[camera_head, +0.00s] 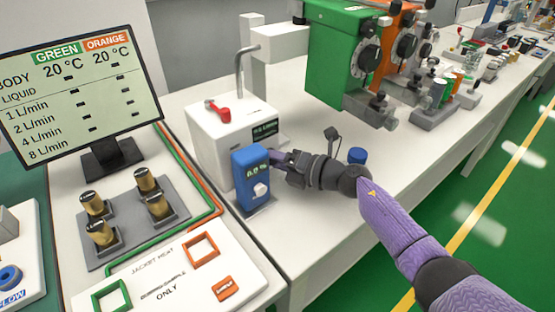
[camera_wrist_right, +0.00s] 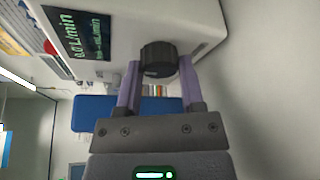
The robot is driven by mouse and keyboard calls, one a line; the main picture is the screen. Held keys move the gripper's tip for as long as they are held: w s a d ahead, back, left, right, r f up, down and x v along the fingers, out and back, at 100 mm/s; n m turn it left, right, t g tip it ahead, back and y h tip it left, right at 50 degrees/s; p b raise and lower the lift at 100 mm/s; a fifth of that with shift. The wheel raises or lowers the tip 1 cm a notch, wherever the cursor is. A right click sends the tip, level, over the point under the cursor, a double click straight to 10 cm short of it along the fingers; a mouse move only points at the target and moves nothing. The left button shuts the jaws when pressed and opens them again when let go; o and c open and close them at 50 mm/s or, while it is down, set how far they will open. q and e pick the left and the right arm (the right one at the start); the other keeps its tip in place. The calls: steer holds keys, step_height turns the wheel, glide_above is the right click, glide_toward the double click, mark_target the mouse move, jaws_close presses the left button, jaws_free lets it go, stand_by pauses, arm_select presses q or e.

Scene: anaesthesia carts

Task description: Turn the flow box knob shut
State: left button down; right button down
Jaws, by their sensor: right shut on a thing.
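The flow box (camera_head: 210,125) is a white box with a red lever and a bent metal pipe on top, standing on the white bench. Its dark display (camera_head: 265,131) shows green text, which appears to read 0.0 L/min in the right wrist view (camera_wrist_right: 78,33). The black round knob (camera_wrist_right: 157,58) is on the box's face beside the display. My right gripper (camera_head: 280,160) is at that face, its purple fingers on either side of the knob in the wrist view (camera_wrist_right: 160,74). In the head view the knob is hidden. My left gripper is out of view.
A blue meter (camera_head: 251,180) stands just in front of the flow box, close to my right gripper. A blue-capped item (camera_head: 357,156) is behind my wrist. Green (camera_head: 335,55) and orange vaporiser units stand further back. A monitor (camera_head: 80,90) and brass knobs (camera_head: 147,180) are left.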

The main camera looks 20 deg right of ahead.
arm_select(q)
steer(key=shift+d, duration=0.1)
arm_select(e)
steer(key=shift+f, duration=0.1)
steer(key=shift+c, duration=1)
jaws_free()
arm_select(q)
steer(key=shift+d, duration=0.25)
